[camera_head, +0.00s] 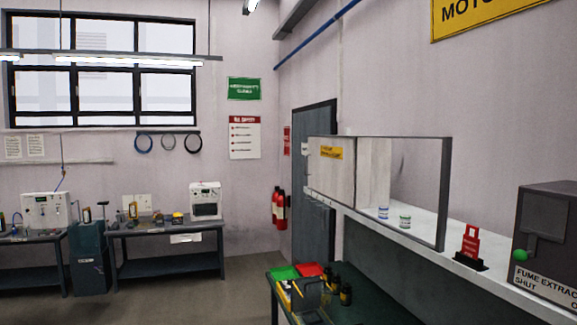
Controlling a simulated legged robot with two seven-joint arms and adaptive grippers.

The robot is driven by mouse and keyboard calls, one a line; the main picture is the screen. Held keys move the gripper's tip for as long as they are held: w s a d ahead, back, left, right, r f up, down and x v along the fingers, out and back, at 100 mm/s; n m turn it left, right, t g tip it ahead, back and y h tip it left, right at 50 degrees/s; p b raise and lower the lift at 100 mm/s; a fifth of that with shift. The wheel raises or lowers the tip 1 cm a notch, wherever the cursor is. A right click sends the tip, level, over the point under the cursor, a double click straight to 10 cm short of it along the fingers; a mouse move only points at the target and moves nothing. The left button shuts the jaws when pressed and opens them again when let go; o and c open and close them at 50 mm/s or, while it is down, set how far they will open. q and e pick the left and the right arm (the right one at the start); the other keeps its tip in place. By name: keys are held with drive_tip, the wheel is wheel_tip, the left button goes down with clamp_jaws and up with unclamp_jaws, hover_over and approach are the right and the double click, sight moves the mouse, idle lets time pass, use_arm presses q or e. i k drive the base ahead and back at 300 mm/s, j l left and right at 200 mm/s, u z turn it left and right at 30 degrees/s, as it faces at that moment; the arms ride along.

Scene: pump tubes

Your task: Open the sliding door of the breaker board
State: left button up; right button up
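A wide dark-framed case (447,195) stands on the ledge along the right wall. Its left part is a pale panel (332,180) with a yellow label (331,152). Its right part looks open or clear, and the wall and two small jars (405,221) show through it. I cannot tell for sure whether this case is the breaker board, or whether the pale panel is its sliding door. The label's text is too small to read. Neither of my grippers is in view.
A dark box marked fume extractor (548,235), with a green knob, and a red tag on a stand (470,243) sit on the ledge at right. Below is a green-topped bench (375,306) with trays and bottles. Floor (200,302) is clear at left; benches line the back wall.

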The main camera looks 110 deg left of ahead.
sight(331, 160)
drive_tip(key=u, duration=3.35)
drive_tip(key=i+j+u, duration=0.35)
drive_tip(key=i, duration=0.2)
drive_tip(key=i+u, duration=0.3)
drive_tip(key=i, duration=0.3)
drive_tip(key=i+j, duration=0.1)
drive_tip(key=i, duration=0.5)
drive_tip(key=i+j, duration=0.1)
drive_tip(key=i, duration=1.15)
drive_tip(key=j+z, duration=0.05)
